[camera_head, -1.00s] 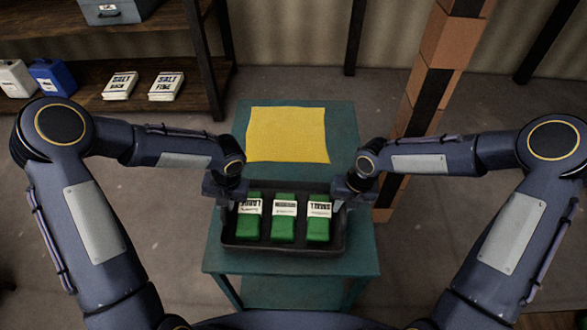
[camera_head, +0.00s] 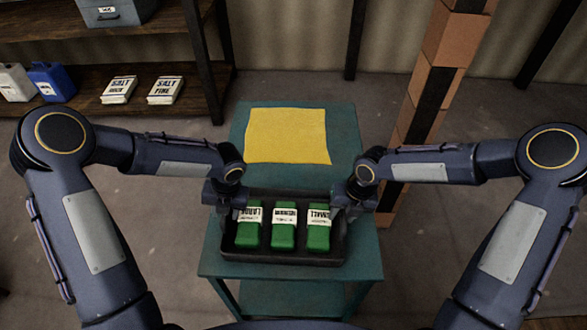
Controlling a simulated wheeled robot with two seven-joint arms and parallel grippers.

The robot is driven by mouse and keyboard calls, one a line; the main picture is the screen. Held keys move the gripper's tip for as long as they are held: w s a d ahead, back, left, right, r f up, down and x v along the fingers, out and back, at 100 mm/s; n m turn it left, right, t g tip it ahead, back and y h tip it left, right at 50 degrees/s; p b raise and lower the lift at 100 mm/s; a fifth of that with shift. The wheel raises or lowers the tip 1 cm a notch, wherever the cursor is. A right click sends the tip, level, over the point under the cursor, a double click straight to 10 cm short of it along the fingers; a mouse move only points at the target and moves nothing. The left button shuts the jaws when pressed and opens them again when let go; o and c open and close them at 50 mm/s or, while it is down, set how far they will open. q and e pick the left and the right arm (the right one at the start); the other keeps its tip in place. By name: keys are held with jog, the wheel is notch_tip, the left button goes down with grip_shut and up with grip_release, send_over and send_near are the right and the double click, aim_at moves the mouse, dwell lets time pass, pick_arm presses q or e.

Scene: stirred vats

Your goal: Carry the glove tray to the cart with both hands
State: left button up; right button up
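The glove tray (camera_head: 284,258) is a black, shallow tray at the front of a teal table (camera_head: 214,262). It holds three green boxes with white labels: a left one (camera_head: 248,236), a middle one (camera_head: 283,237) and a right one (camera_head: 319,238). My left gripper (camera_head: 236,205) is at the tray's left wall towards its far end. My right gripper (camera_head: 341,205) is at the right wall, opposite. Both appear shut on the walls, though the fingertips are small and partly hidden. The tray looks level; any gap beneath it cannot be made out.
A yellow sheet (camera_head: 287,136) lies on the table behind the tray. An orange and black post (camera_head: 425,100) stands just right of the table. A shelf (camera_head: 205,60) at the back left carries salt packs (camera_head: 165,90) and jugs (camera_head: 50,82). Floor is clear left of the table.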

jog(key=shift+r, duration=0.1)
pick_arm(q)
notch_tip(320, 180, up, 12)
jog(key=d, duration=0.2)
jog(key=shift+d+f, duration=0.15)
jog(key=shift+f, duration=0.05)
pick_arm(e)
notch_tip(320, 180, up, 12)
jog(key=d, duration=0.2)
jog(key=shift+d+f, duration=0.2)
